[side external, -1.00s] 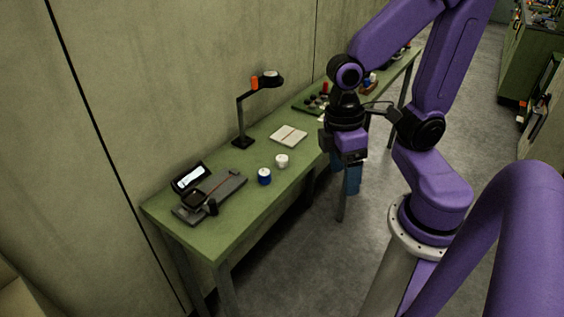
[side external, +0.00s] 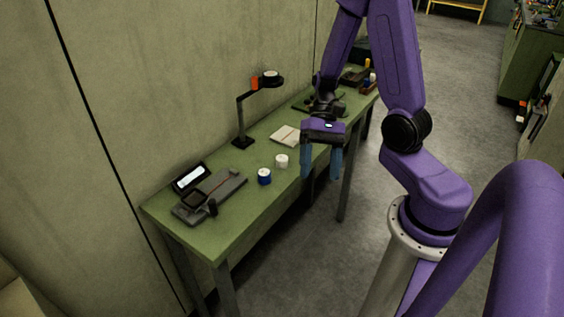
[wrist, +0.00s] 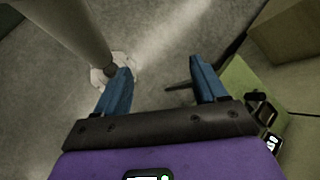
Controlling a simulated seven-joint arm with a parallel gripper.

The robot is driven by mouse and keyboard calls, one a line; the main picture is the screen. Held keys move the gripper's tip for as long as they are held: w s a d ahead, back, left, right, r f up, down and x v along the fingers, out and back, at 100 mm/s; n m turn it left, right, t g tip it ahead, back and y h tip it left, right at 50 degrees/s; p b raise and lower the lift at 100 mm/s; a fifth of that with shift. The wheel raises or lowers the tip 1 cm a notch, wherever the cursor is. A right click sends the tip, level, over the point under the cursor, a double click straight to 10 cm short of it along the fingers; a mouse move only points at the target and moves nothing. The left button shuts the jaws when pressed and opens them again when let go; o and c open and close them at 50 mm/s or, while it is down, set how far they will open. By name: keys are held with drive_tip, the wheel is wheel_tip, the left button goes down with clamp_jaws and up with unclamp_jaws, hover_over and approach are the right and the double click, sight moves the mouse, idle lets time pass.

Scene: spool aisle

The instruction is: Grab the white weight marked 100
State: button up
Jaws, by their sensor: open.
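In the side external view a small white cylinder (side external: 281,161), likely the white weight, stands upright on the green table, near its front edge. Its marking is too small to read. A blue cylinder with a white top (side external: 264,177) stands just to its left and nearer the camera. My gripper (side external: 321,174) is open and empty, to the right of the white cylinder and off the table's front edge. Its two blue fingers (wrist: 161,88) show apart in the wrist view, with floor between them; neither cylinder can be made out there.
The green table (side external: 231,221) runs along the wall. A grey device with a screen (side external: 212,195) sits at its near end. A black stand (side external: 241,120) and a white notebook (side external: 286,136) are behind the cylinders. A red-brown box (side external: 369,88) stands at the far end.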

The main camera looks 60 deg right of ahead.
drive_tip(key=w+d+f+m+t+y, duration=0.2)
drive_tip(key=w+d+m+t+y, duration=0.25)
drive_tip(key=m, duration=0.35)
drive_tip(key=m+t+h, duration=0.9)
drive_tip(key=m+t, duration=0.4)
drive_tip(key=m, duration=0.6)
approach(281, 158)
drive_tip(key=x, duration=0.3)
drive_tip(key=shift+d+f, duration=0.1)
drive_tip(key=shift+f, duration=0.05)
drive_tip(key=shift+x, duration=2.7)
drive_tip(key=c, duration=1.2)
